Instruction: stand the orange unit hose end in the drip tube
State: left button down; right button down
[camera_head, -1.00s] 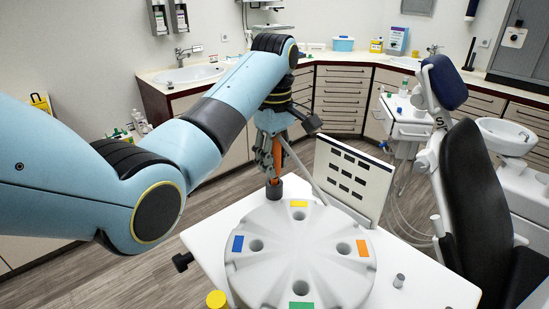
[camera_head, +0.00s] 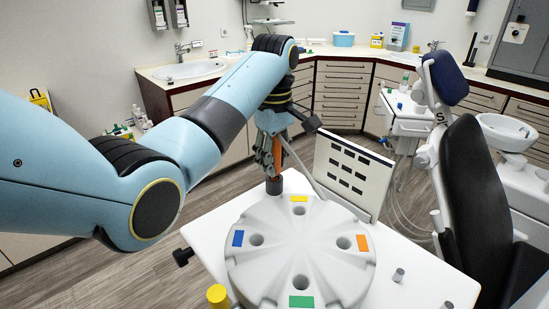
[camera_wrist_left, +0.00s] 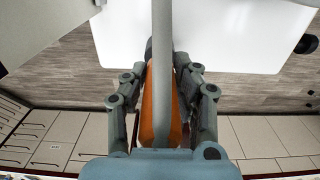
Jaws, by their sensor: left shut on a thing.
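My left gripper (camera_head: 270,155) is shut on the orange unit hose end (camera_head: 277,157) above the back corner of the white table. In the left wrist view the fingers stand on both sides of the orange hose end (camera_wrist_left: 148,108), and a grey hose runs in front of it. A short dark cylinder (camera_head: 274,186) shows right below the hose end. I cannot tell whether it is the drip tube or the hose end's own tip, nor whether anything is inserted. My right gripper is not in view.
A round white holder (camera_head: 260,275) with wells and coloured labels fills much of the white table (camera_head: 205,232). A panel with dark labels (camera_head: 352,172) stands behind it. A yellow cylinder (camera_head: 217,296) and a small grey peg (camera_head: 398,275) are near the front. A dental chair (camera_head: 480,200) is at right.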

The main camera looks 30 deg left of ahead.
pick_arm(q)
jog(key=shift+f, duration=0.15)
jog(key=shift+f, duration=0.55)
jog(key=shift+c, duration=2.3)
grip_release()
jog(key=shift+a, duration=0.1)
